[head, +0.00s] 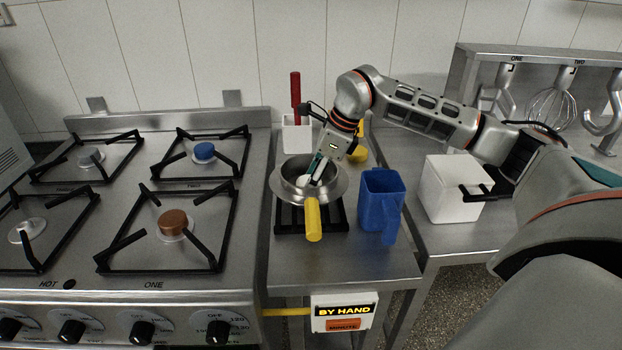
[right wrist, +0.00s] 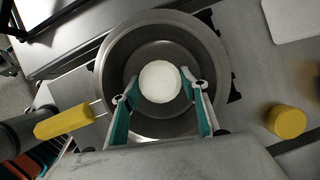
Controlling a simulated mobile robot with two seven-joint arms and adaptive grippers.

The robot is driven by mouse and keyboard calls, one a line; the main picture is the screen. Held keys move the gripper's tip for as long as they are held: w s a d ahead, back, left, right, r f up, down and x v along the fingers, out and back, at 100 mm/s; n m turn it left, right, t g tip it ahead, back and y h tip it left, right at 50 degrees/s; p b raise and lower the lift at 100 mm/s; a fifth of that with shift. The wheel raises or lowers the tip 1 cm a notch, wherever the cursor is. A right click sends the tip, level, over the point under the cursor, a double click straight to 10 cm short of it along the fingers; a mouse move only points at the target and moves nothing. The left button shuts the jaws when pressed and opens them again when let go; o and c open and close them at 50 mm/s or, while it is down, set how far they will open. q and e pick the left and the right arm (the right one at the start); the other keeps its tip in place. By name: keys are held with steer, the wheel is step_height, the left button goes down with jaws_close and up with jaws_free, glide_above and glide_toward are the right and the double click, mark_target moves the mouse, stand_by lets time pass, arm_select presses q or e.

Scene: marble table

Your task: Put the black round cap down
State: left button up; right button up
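No black round cap shows in either view. A white round thing (right wrist: 160,82) is inside the steel pan (right wrist: 112,55), and it also shows in the head view (head: 303,181). My right gripper (right wrist: 160,76) reaches down into the pan, with one teal-lined finger on each side of the white thing. The fingertips are at or very near its edges; I cannot tell whether they grip it. In the head view the right gripper (head: 311,174) points down over the pan (head: 340,187). My left gripper is not in view.
The pan's yellow handle (head: 313,219) points to the front. A blue jug (head: 381,200) stands close to the right, then a white box (head: 452,190). A white holder (head: 297,136) with a red-handled tool stands behind. A stove (head: 166,283) with several burners is left.

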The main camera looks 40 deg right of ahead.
stand_by(0.3)
steer(key=p+v, duration=0.1)
steer(key=v, duration=1.1)
steer(key=shift+r, duration=0.2)
